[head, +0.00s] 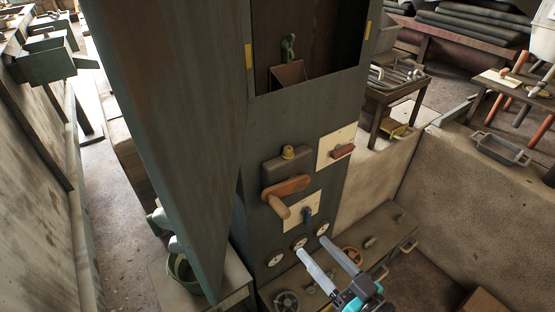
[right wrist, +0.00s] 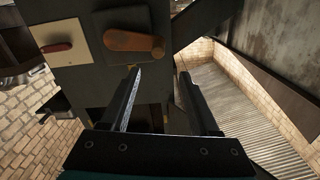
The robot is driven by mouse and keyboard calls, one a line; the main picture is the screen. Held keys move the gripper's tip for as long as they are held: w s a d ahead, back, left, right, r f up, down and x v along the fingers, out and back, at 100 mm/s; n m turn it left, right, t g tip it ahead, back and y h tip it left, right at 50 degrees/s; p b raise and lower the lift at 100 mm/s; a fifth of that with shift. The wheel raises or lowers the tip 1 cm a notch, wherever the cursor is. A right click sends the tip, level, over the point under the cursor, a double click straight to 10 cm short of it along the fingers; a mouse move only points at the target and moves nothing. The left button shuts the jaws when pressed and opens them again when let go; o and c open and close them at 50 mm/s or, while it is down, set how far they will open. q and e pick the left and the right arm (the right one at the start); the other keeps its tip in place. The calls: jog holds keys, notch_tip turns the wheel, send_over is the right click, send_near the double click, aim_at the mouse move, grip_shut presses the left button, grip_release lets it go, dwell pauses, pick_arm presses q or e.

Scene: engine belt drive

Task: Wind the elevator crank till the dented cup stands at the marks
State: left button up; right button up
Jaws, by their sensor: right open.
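The crank (head: 287,187) is an orange-brown arm with a wooden handle (head: 279,207), on the front of a dark green elevator column. It also shows in the right wrist view (right wrist: 130,40), beyond the fingers. A brown angular cup (head: 288,75) with a green piece above it sits low in the column's open window; I cannot make out a dent. Yellow marks (head: 248,56) (head: 368,29) flank the window, higher than the cup. My right gripper (head: 313,246) is open and empty, below and right of the crank, apart from it. It also shows in the right wrist view (right wrist: 160,73). My left gripper is not in view.
A red lever (head: 343,151) on a pale plate is right of the crank. A blue knob (head: 307,215) and several round gauges (head: 300,242) sit below. A low bench (head: 395,222) with handwheels stands at the column's foot. Stone walls close off the right.

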aim_at(286, 217)
jog(key=b+x, duration=0.2)
jog(key=x, duration=1)
jog(key=shift+w+f, duration=0.1)
jog(key=shift+w, duration=0.15)
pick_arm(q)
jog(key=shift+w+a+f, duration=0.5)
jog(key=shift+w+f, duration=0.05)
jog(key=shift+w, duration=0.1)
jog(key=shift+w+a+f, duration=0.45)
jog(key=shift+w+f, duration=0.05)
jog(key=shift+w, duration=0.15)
pick_arm(e)
jog(key=shift+w+a, duration=0.3)
jog(key=shift+w, duration=0.05)
grip_shut()
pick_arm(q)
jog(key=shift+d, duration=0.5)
pick_arm(e)
jog(key=shift+s, duration=0.1)
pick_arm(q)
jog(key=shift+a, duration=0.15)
pick_arm(e)
jog(key=shift+a, duration=0.1)
